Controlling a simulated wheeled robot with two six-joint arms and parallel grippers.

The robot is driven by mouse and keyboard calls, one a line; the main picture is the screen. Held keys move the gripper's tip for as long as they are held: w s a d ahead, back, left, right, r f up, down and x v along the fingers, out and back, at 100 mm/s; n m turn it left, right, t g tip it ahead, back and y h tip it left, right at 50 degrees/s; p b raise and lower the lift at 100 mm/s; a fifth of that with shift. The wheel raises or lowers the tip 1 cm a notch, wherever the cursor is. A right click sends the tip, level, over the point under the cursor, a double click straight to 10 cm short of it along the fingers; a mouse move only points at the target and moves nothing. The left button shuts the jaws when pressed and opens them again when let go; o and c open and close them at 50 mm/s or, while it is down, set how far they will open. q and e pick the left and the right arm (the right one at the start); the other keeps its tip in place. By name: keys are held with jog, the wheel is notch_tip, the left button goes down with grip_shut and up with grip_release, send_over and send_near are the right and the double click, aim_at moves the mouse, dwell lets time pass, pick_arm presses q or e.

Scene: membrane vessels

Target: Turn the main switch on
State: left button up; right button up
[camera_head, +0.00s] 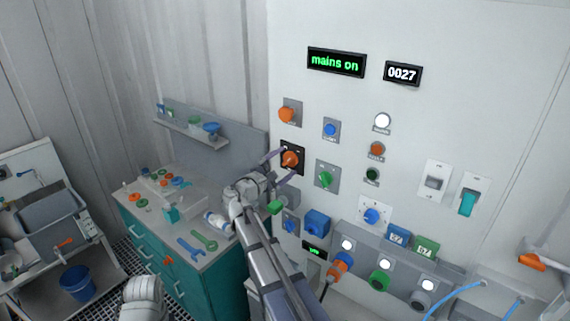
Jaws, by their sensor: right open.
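An orange rotary switch (290,159) on a black square plate, which looks like the main switch, sits on the left part of the white wall panel (460,110). A display (336,62) above it reads "mains on" in green letters. My right gripper (277,167) is open, with its two fingers just left of and below the orange knob. I cannot tell whether a fingertip touches the knob or its plate. My left gripper is not in view.
A teal workbench (195,262) with tools stands at the left.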

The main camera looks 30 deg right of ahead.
jog(key=v, duration=0.7)
jog(key=shift+a, duration=0.15)
jog(key=shift+f, duration=0.1)
jog(key=s+a+f+m+g+y+b, duration=0.2)
jog(key=s+a+f+y+b, duration=0.2)
jog(key=s+a+f, duration=0.45)
jog(key=s+a+f+m+g+y+b, duration=0.1)
jog(key=s+a+f+m+y+b, duration=0.25)
jog(key=f, duration=0.75)
jog(key=s+a+f+m+g+y+b, duration=0.1)
jog(key=s+a+f+g+y+b, duration=0.25)
jog(key=a+f, duration=0.6)
jog(key=s+a+f+m+y+b, duration=0.1)
jog(key=s+a+f+y, duration=0.3)
jog(key=s+a, duration=0.4)
jog(key=shift+s+a+f+b, duration=0.35)
jog(key=shift+s+f+b, duration=0.15)
jog(key=shift+f, duration=0.3)
jog(key=shift+g, duration=0.25)
